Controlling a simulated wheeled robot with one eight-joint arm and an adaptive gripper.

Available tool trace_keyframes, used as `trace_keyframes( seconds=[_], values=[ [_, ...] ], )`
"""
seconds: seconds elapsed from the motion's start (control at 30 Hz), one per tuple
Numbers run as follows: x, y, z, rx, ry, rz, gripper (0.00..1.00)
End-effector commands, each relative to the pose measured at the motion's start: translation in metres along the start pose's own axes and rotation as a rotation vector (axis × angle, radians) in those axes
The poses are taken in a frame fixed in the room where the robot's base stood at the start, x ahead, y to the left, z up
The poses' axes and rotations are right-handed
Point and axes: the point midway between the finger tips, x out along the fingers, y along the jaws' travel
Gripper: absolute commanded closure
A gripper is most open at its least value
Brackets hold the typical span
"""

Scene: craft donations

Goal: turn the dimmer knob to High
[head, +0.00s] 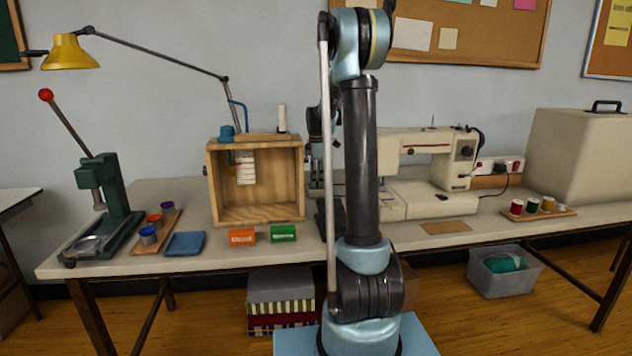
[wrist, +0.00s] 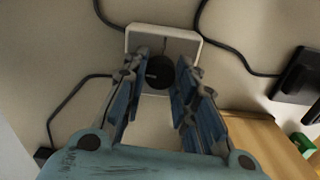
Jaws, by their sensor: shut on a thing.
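The dimmer knob (wrist: 159,73) is a round dark knob on a white square wall plate (wrist: 190,45), seen in the wrist view. My gripper (wrist: 162,65) has its two blue-padded fingers on either side of the knob, closed on it. A thin dark line shows on the plate above the knob. I cannot read any High marking or tell the knob's setting. In the head view my arm hides the knob and plate, and most of my gripper.
Dark cables (wrist: 75,100) run along the wall around the plate. A black box (wrist: 297,76) is at the right. On the table are an open wooden box (head: 255,217), a sewing machine (head: 430,200), a green press (head: 98,178) and thread spools on a tray (head: 560,211).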

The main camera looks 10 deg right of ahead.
Motion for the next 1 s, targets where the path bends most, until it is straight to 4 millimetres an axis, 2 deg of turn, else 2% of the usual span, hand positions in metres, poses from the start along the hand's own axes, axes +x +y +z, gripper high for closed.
trace_keyframes(
  seconds=[1.0],
  values=[
    [-0.0007,0.0026,0.0008,0.917,0.001,0.005,0.98]
  ],
)
